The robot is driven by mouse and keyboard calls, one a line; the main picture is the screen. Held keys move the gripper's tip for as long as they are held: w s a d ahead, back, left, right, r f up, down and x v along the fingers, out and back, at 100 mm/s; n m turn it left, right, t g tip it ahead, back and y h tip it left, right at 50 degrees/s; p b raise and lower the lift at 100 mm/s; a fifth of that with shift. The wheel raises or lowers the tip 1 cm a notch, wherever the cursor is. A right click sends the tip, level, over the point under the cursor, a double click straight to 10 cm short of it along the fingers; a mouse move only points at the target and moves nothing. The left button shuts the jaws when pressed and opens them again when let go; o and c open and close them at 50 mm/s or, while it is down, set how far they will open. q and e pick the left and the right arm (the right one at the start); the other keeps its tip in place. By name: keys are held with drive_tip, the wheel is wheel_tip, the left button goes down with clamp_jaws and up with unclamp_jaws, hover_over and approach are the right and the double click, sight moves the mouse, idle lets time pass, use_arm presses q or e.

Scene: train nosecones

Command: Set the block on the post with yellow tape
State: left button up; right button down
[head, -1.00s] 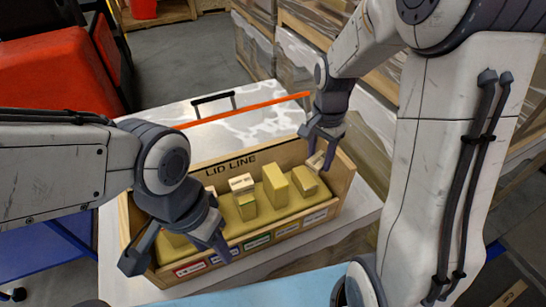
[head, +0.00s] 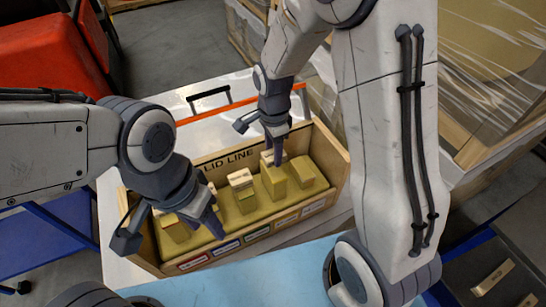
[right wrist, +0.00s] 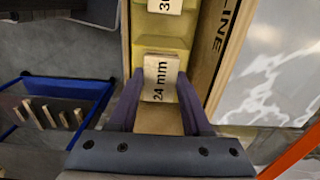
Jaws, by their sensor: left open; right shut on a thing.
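The light wooden block marked "24 mm" (right wrist: 162,78) is between the fingers of my right gripper (right wrist: 160,112). In the head view, this gripper (head: 272,152) is above a tall yellowish post (head: 274,184) in the wooden box; I cannot tell whether block and post touch. Other yellowish posts stand in the row, one short at the right (head: 307,172). My left gripper (head: 171,234) is open and empty over the box's left end, partly hiding posts.
The wooden box (head: 338,160) reads "LID LINE" on its back wall and stands on a pale table. Another light block (head: 240,178) sits on a middle post. An orange bar (head: 202,116) lies behind the box. A light blue surface (head: 240,270) is in front.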

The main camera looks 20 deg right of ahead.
wheel_tip(320, 180, down, 3)
drive_tip(key=shift+f+p, duration=0.2)
drive_tip(key=shift+p, duration=0.3)
drive_tip(key=shift+f, duration=0.2)
drive_tip(key=shift+f, duration=0.2)
drive_tip(key=shift+c, duration=1.7)
unclamp_jaws()
drive_tip(key=shift+r, duration=0.1)
drive_tip(key=shift+r, duration=0.1)
